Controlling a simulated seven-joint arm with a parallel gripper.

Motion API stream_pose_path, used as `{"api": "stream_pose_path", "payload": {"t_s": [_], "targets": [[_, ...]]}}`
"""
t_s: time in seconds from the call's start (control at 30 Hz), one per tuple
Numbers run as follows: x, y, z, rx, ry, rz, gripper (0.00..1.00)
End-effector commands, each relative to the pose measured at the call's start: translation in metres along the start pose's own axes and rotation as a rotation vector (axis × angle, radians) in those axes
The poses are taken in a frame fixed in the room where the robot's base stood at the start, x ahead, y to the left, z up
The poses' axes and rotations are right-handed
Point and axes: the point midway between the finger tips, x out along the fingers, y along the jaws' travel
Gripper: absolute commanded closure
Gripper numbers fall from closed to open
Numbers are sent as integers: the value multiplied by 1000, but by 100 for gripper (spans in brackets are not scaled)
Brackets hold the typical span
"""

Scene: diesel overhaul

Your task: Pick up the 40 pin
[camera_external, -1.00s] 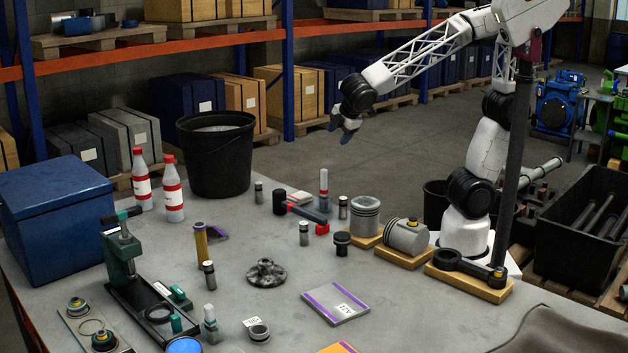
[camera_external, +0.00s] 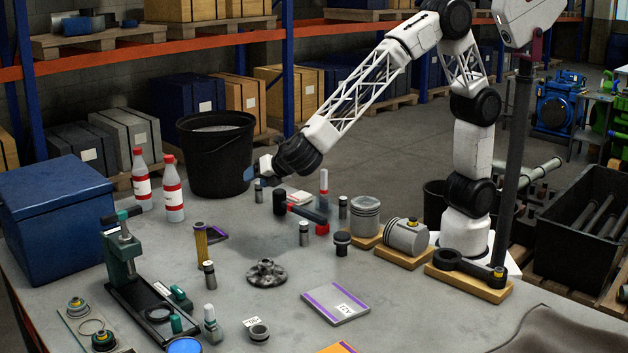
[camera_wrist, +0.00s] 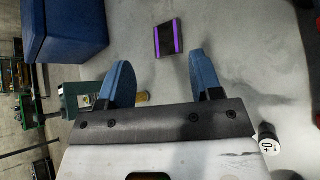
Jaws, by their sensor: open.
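My gripper (camera_external: 252,172) is open and empty, in the air above the back of the table, in front of the black bucket. In the wrist view its two blue fingers (camera_wrist: 163,85) stand wide apart. A small dark-capped pin (camera_wrist: 268,138) with a white label lies to the right of the fingers in that view; the label looks like a turned 40. Several similar pins show in the external view: one just below my gripper (camera_external: 258,191), one mid-table (camera_external: 304,233), one by the yellow cylinder (camera_external: 209,275). Their labels are too small to read there.
A black bucket (camera_external: 216,155) and two red-capped bottles (camera_external: 173,188) stand behind and left. A hammer (camera_external: 305,212) lies to the right. A green press (camera_external: 122,255), yellow cylinder (camera_external: 201,247) and blue box (camera_external: 55,220) are on the left.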

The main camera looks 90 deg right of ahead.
Motion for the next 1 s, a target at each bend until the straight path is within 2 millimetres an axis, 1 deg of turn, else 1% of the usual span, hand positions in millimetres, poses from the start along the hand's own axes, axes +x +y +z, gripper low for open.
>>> {"api": "stream_pose_path", "payload": {"t_s": [0.03,0.17,0.27,0.3,0.5,0.6,0.7,0.8,0.9,1.0], "targets": [[3,12,-20,-56,2,30,41],[10,42,-66,-205,0,113,41],[12,63,-105,-318,-4,178,41],[13,71,-120,-362,-6,205,41],[12,104,-201,-576,-16,336,41],[10,115,-234,-660,-22,388,41],[8,122,-257,-718,-28,426,41],[7,126,-270,-753,-32,450,41],[6,127,-275,-765,-33,458,41],[6,127,-276,-767,-34,459,41]]}}
